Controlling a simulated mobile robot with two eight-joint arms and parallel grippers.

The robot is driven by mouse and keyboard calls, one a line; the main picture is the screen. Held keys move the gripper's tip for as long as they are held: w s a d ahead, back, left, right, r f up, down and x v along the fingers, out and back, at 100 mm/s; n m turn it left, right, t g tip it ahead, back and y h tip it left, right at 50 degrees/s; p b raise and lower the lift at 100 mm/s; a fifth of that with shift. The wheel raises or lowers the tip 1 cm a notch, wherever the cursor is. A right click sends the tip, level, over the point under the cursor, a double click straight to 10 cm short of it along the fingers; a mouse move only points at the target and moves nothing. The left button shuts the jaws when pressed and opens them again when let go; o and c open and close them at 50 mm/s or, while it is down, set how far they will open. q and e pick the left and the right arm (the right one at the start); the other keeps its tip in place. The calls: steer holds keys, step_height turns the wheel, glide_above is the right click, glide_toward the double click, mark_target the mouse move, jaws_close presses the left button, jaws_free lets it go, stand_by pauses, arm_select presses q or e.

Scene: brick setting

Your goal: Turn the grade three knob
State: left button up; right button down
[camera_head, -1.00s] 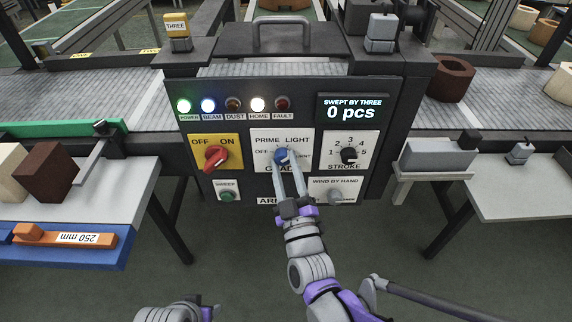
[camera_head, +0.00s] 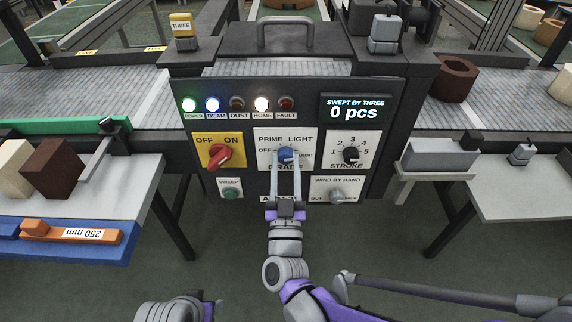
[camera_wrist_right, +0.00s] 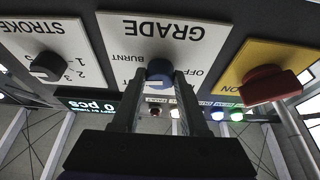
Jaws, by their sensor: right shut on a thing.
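The grade knob (camera_head: 287,155) is blue and sits in the middle of the white GRADE plate (camera_head: 265,137), with PRIME, LIGHT, OFF and BURNT around it. My right gripper (camera_head: 286,164) reaches it from below, its two pale fingers on either side of the knob, shut on it. In the right wrist view the blue knob (camera_wrist_right: 160,72) shows between the dark fingers (camera_wrist_right: 160,84). The fingers hide part of the plate, and I cannot tell which label the knob points to. At the bottom left, part of my left arm shows; its fingers cannot be made out.
A red knob (camera_head: 219,156) on a yellow OFF/ON plate is left of the grade plate. A black STROKE knob (camera_head: 351,155) is to the right. Below are a green button (camera_head: 230,194) and a grey WIND BY HAND knob (camera_head: 337,196). The display (camera_head: 355,108) reads 0 pcs.

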stand_by(0.3)
steer(key=shift+c, duration=2.2)
jaws_free()
steer(key=v, duration=1)
steer(key=shift+s+f+b, duration=0.2)
steer(key=shift+s+b, duration=0.1)
steer(key=shift+s, duration=0.05)
